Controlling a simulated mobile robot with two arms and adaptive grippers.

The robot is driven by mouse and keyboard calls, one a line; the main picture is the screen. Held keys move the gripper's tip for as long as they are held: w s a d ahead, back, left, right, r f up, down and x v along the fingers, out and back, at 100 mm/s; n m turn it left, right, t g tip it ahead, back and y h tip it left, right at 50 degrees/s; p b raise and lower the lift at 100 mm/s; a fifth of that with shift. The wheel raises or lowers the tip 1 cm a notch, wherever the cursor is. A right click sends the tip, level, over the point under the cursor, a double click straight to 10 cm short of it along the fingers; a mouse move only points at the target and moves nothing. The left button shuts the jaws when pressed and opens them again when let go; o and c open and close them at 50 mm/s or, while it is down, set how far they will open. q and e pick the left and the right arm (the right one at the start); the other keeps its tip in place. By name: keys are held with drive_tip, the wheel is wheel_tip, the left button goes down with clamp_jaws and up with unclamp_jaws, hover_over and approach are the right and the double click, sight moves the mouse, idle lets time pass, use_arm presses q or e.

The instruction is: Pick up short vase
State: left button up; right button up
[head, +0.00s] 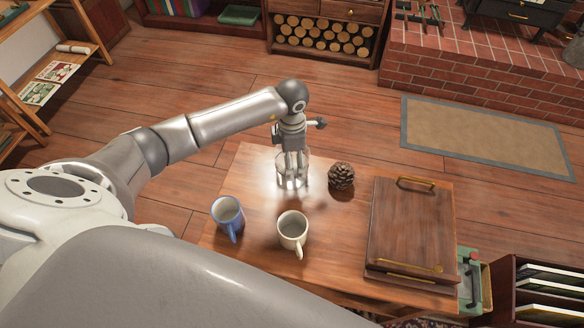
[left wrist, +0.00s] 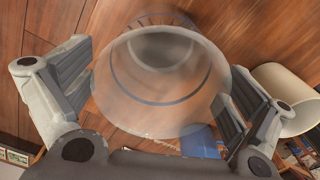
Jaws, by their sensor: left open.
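The short vase (head: 292,181) is clear glass and stands upright near the far left edge of the wooden table. In the left wrist view the vase (left wrist: 162,82) fills the middle, with its round mouth facing the camera and a dark band round its body. My left gripper (head: 292,164) points down at the vase from above. Its open fingers stand on opposite sides of the glass, with the vase between them. Whether a finger touches the glass I cannot tell. My right gripper is not in view.
A pine cone (head: 341,177) lies close to the right of the vase. A blue mug (head: 228,217) and a cream mug (head: 293,231) stand nearer on the table (head: 333,240). A dark wooden tray (head: 411,230) with brass handles covers the right side. Floor lies beyond the far edge.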

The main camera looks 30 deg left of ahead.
use_arm(q)
drive_tip(key=shift+f, duration=1.6)
drive_tip(key=shift+c, duration=0.4)
drive_tip(key=shift+s, duration=0.15)
drive_tip(key=c, duration=1)
